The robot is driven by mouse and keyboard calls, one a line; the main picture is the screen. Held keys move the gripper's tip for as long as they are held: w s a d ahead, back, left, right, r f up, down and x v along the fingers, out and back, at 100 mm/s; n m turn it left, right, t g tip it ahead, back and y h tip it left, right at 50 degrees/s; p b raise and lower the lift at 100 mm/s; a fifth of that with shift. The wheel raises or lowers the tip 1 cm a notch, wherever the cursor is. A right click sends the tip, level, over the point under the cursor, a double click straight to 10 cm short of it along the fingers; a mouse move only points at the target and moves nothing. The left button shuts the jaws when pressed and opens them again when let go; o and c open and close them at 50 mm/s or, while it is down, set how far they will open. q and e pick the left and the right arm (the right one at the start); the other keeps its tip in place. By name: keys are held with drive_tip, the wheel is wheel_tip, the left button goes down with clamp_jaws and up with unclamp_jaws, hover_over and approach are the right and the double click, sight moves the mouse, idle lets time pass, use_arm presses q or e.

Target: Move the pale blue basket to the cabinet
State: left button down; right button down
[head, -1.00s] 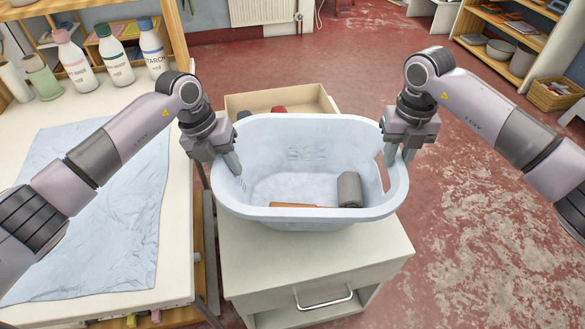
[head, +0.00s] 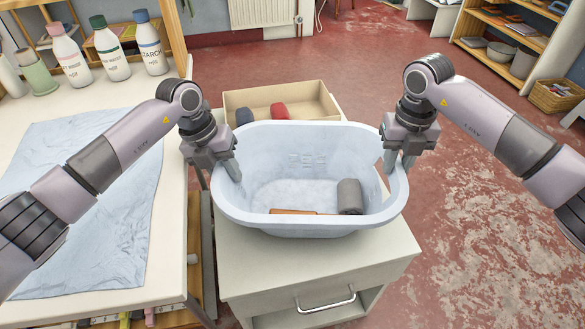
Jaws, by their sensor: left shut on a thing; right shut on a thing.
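The pale blue basket (head: 310,222) is over the top of a light grey cabinet (head: 262,268) with a drawer handle. It looks level; I cannot tell whether it rests on the top or hangs just above it. Inside it lie a grey roll (head: 349,196) and a flat orange-brown item (head: 294,211). My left gripper (head: 231,168) is shut on the basket's left rim. My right gripper (head: 397,160) is shut on its right rim, by the handle opening.
Behind the basket a beige open box (head: 308,92) holds red and dark items. To the left is a table with a light blue cloth (head: 85,190) and several bottles (head: 110,47). Shelves (head: 500,45) and a wicker basket (head: 556,96) stand far right. The red floor at right is clear.

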use_arm(q)
drive_tip(key=shift+f+b, duration=0.35)
drive_tip(key=shift+f, duration=0.15)
use_arm(e)
drive_tip(key=shift+f, duration=0.55)
use_arm(q)
drive_tip(key=c, duration=0.8)
unclamp_jaws()
drive_tip(key=shift+r, duration=0.1)
drive_tip(key=shift+c, duration=0.2)
use_arm(e)
drive_tip(key=c, duration=0.9)
unclamp_jaws()
drive_tip(key=shift+r, duration=0.1)
drive_tip(key=shift+r, duration=0.25)
use_arm(q)
drive_tip(key=v, duration=1.2)
use_arm(e)
wheel_tip(320, 180, up, 12)
drive_tip(key=shift+f, duration=0.2)
